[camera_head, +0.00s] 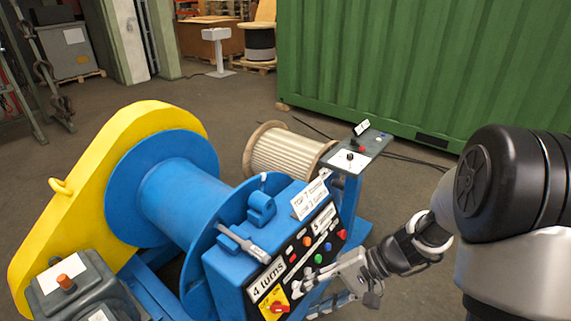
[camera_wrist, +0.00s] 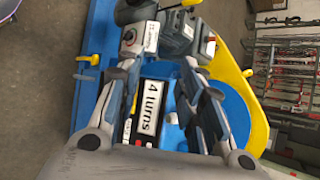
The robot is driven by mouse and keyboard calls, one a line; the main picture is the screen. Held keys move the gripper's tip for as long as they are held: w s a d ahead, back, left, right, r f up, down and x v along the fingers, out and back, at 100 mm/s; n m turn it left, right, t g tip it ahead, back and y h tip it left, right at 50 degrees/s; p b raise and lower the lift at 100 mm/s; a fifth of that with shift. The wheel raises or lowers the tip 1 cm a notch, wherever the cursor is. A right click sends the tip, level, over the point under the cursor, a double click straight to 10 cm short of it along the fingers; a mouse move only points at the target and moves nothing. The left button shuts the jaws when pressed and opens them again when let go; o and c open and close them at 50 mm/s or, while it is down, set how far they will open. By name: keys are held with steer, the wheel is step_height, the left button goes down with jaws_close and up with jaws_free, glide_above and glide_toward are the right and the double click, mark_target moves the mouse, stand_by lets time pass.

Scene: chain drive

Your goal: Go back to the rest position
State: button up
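The "4 turns" label (camera_wrist: 151,106) shows behind the gap, along with part of the blue machine. I cannot tell whether a finger touches the panel.
The blue drum (camera_head: 168,200) and yellow guard (camera_head: 110,190) stand at left. A grey box with an orange button (camera_head: 64,282) is at lower left. A small pedestal panel (camera_head: 352,158), a wooden spool (camera_head: 283,152) and a green container (camera_head: 420,70) stand beyond.

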steer(key=s+d+r+n+t+h, duration=0.2)
steer(key=s+d+r+h, duration=0.2)
steer(key=s+r, duration=0.3)
steer(key=s+d+r+n+t+h, duration=0.3)
steer(key=s+d+r+h, duration=0.1)
steer(key=s+r+h, duration=0.2)
step_height(320, 180, up, 2)
steer(key=shift+s+r+n, duration=0.2)
steer(key=shift+s+n, duration=0.1)
steer(key=shift+s, duration=0.55)
